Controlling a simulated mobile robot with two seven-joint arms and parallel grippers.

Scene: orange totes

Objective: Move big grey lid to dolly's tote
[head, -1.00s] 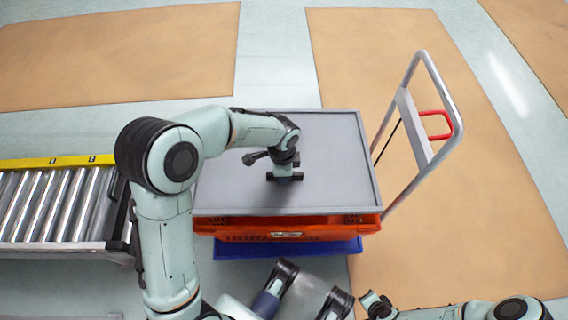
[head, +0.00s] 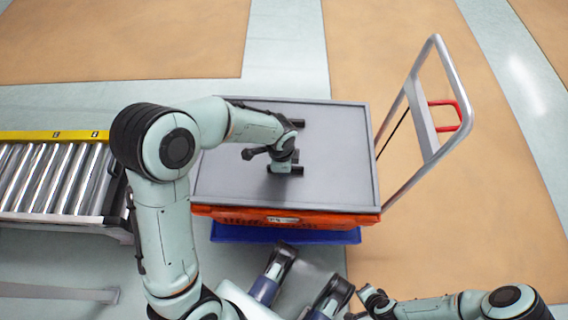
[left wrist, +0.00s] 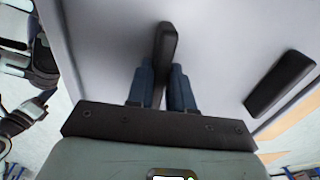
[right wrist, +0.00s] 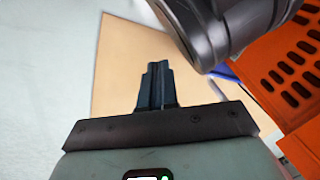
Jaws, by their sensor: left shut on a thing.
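The big grey lid (head: 340,155) lies over the orange tote (head: 235,217) on the blue dolly (head: 300,236), roughly lined up with it. I cannot tell whether it rests fully on the rim. My left gripper (head: 284,167) is shut on one black handle of the lid; that handle (left wrist: 166,45) shows between the fingers in the left wrist view. A second black handle (left wrist: 280,83) is free. My right gripper (right wrist: 157,80) is shut and empty, in front of the dolly at the lower right of the head view. The tote's inside is hidden by the lid.
A roller conveyor (head: 50,180) with a yellow edge stands on the left. The dolly's silver push handle (head: 440,75) with a red part rises on the right. Tan floor patches (head: 120,40) lie behind; the floor there is clear.

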